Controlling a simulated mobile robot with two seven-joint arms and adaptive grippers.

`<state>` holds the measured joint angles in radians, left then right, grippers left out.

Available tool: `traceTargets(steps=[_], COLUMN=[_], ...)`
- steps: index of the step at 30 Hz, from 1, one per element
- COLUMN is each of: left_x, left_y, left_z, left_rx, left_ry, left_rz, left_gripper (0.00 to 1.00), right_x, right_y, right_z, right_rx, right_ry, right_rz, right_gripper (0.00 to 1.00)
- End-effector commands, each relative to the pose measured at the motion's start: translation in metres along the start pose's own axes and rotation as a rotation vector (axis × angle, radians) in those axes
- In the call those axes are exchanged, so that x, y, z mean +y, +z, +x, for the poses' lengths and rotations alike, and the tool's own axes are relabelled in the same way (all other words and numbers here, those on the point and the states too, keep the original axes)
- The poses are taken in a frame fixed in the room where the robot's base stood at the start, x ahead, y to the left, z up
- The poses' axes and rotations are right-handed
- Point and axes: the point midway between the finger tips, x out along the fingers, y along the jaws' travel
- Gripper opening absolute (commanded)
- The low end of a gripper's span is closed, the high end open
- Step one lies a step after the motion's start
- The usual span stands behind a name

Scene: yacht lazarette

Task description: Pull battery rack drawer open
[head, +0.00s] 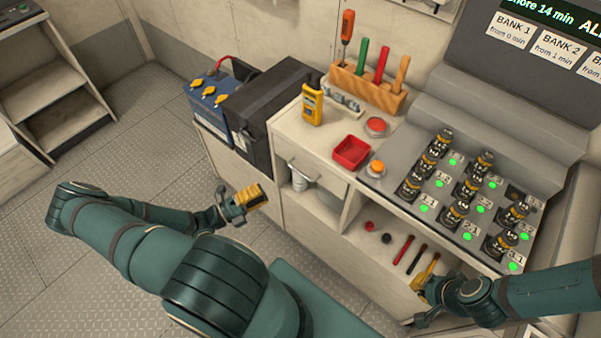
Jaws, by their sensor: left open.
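I cannot tell for certain whether this is the battery rack drawer. It looks shut. My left gripper (247,199), with yellow and black fingers, is open and empty, left of the handle and apart from it, in front of the battery cabinet. My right gripper (429,281) is low at the right, by the lower shelf's front edge; its fingers are partly hidden by its own body.
The counter holds a yellow meter (312,104), a red tray (351,152), an orange button (376,167) and a tool rack (366,88). Several dark cylinders stand by green lights at right. Red and black tools lie on the lower shelf (372,263). The floor at left is clear.

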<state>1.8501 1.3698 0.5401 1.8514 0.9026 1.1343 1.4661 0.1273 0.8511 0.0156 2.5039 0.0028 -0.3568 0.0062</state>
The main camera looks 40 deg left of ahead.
Motion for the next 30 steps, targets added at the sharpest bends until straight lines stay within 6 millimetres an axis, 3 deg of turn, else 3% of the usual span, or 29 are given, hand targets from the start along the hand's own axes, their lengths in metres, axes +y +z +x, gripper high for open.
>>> traceTargets(steps=[5,21,30], left_x=[0.0,0.0,0.0], left_y=[-0.001,-0.002,-0.002], left_z=[0.019,0.117,0.136], left_rx=[0.0,0.003,0.003], left_ry=[-0.004,-0.003,0.001], left_rz=[-0.002,-0.002,0.0], left_gripper=[0.39,0.39,0.39], right_x=[0.0,0.001,0.001], right_y=[0.0,0.001,0.001], right_z=[0.0,0.001,0.002], right_rx=[0.0,-0.001,-0.002], right_ry=[0.0,0.0,0.0], right_rz=[0.0,0.0,0.0], right_gripper=[0.0,0.0,0.0])
